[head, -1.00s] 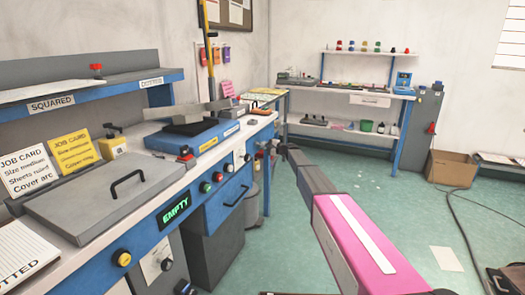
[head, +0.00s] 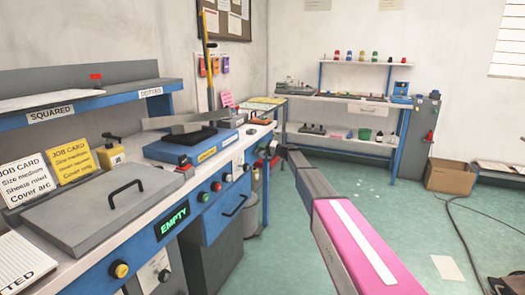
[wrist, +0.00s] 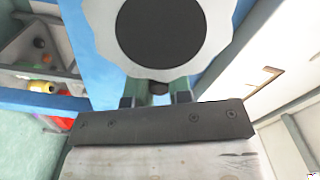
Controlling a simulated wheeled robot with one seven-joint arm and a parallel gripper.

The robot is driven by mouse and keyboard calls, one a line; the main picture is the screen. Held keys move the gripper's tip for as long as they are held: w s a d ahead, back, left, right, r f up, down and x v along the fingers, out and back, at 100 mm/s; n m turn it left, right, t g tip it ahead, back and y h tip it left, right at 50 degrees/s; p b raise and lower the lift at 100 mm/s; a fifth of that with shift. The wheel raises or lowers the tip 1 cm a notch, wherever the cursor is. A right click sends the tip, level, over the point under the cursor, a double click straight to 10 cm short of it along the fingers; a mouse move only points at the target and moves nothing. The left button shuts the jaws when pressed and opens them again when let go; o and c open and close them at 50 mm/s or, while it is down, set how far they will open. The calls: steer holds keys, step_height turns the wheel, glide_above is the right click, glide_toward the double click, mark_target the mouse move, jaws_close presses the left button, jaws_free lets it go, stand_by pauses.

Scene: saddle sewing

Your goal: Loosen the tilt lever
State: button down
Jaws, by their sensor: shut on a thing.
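My gripper (wrist: 158,98) is at the bottom of a pale scalloped disc (wrist: 99,24) with a dark round centre. Its two greenish fingers are closed on a small dark knob (wrist: 158,88), which seems to be the end of the tilt lever. The rest of the lever is hidden behind the disc and fingers. In the head view my arm reaches to the right end of the blue bench, and my gripper (head: 272,150) is small there by a red part. I cannot make out the lever in that view.
The blue bench (head: 140,246) runs along the left, with a grey lidded box (head: 90,222), a blue-based device (head: 178,150) and front knobs. Shelves (head: 348,96) and a cardboard box (head: 450,175) stand at the back. A cable lies on the open green floor (head: 400,215) at right.

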steer(key=shift+s+n, duration=0.2)
steer(key=shift+n, duration=0.1)
steer(key=shift+f, duration=0.1)
steer(key=c, duration=1.1)
jaws_free()
steer(key=shift+o, duration=0.2)
steer(key=shift+w, duration=0.1)
steer(key=v, duration=1)
steer(key=shift+d, duration=0.4)
